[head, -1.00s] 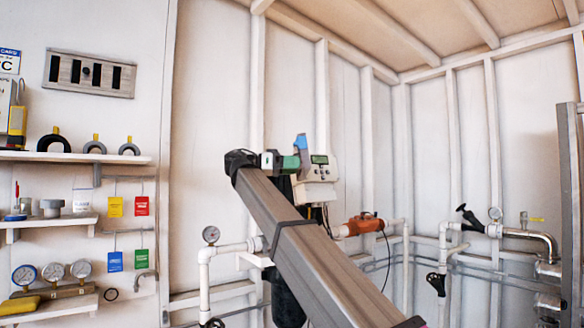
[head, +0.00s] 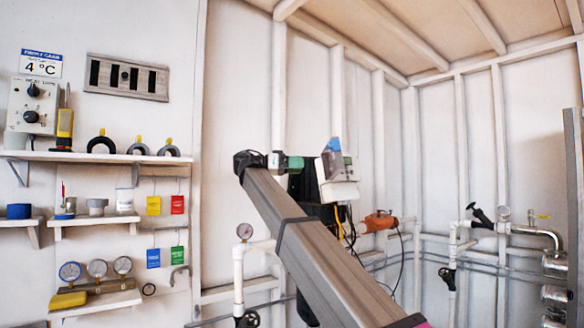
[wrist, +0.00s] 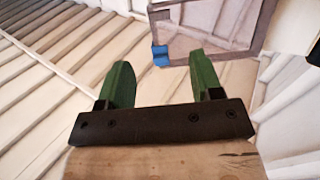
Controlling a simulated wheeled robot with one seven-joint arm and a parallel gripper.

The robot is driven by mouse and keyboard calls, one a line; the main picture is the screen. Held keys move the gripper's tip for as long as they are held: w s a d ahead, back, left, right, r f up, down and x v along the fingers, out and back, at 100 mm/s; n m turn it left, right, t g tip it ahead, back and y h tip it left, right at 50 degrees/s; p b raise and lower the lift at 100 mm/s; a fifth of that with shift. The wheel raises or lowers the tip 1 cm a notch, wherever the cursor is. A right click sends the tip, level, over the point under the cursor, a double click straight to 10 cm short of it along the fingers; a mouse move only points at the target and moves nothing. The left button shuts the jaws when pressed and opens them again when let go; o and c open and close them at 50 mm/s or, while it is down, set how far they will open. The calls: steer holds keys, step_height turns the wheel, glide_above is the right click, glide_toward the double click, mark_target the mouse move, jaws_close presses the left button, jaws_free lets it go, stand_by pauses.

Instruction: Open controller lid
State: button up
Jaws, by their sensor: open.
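The controller (head: 340,192) is a white box on the back wall, just right of my gripper in the head view. Its see-through lid (head: 332,168) has a blue tab (head: 332,146) and appears to stand out from the box; how far is unclear. The wrist view shows the lid (wrist: 208,40) as a grey-framed clear panel at upper right, with the blue tab (wrist: 160,56) at its lower left corner. My gripper (wrist: 162,75) has green fingers, spread and empty. The tab shows between and beyond the fingertips; contact cannot be told. In the head view my gripper (head: 293,163) is small and partly hidden.
An orange valve actuator (head: 379,222) and white pipes run below and right of the controller. Yellow and black cables hang under it. Shelves with gauges (head: 97,268) and tools fill the left wall. A tall grey panel (head: 575,190) stands at far right.

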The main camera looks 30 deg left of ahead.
steer(key=shift+s+a, duration=0.15)
steer(key=shift+a, duration=0.1)
